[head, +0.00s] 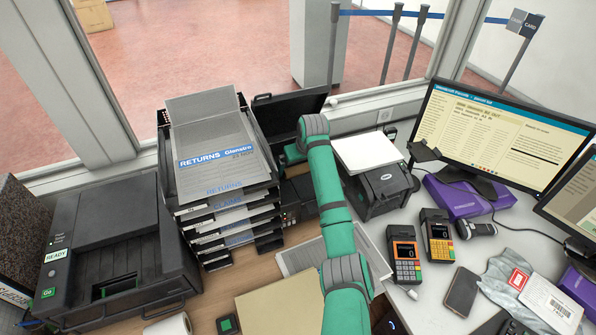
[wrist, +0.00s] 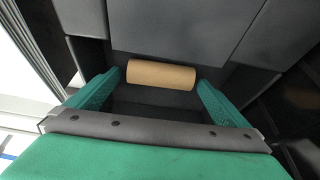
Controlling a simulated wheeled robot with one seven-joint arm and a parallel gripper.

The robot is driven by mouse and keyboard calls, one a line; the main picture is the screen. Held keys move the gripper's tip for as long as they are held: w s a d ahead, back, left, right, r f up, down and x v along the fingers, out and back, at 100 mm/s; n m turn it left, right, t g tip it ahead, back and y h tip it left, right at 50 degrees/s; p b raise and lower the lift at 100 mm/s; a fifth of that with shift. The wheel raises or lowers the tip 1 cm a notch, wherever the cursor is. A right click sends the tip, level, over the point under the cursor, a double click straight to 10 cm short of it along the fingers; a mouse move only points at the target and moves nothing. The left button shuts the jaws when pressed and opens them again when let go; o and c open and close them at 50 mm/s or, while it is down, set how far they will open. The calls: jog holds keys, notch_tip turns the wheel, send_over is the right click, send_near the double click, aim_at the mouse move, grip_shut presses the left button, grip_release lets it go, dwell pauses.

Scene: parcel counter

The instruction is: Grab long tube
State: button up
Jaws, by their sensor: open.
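A brown cardboard tube (wrist: 161,75) lies crosswise against dark grey surfaces in the wrist view. It is the only tube I can see, and I do not make it out in the head view. My gripper (wrist: 158,88) has its two green fingers spread wide, with nothing held. The tube shows beyond and between the fingertips, nearly spanning the gap. I cannot tell how far it is from the fingers. In the head view, my green arm reaches to the back, between the paper trays and the label printer, and hides most of the gripper.
A stack of paper trays (head: 225,185) stands left of my arm, with an open black lid (head: 288,115) behind. A label printer (head: 381,190) is close on the right. Card terminals (head: 405,255), a phone (head: 461,291) and a monitor (head: 497,135) are further right. A large printer (head: 118,255) is at left.

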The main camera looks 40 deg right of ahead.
jog(key=shift+w+f, duration=0.25)
jog(key=shift+f, duration=0.45)
jog(key=shift+c, duration=0.6)
jog(key=c, duration=1)
jog(key=shift+o, duration=0.2)
jog(key=shift+r, duration=0.1)
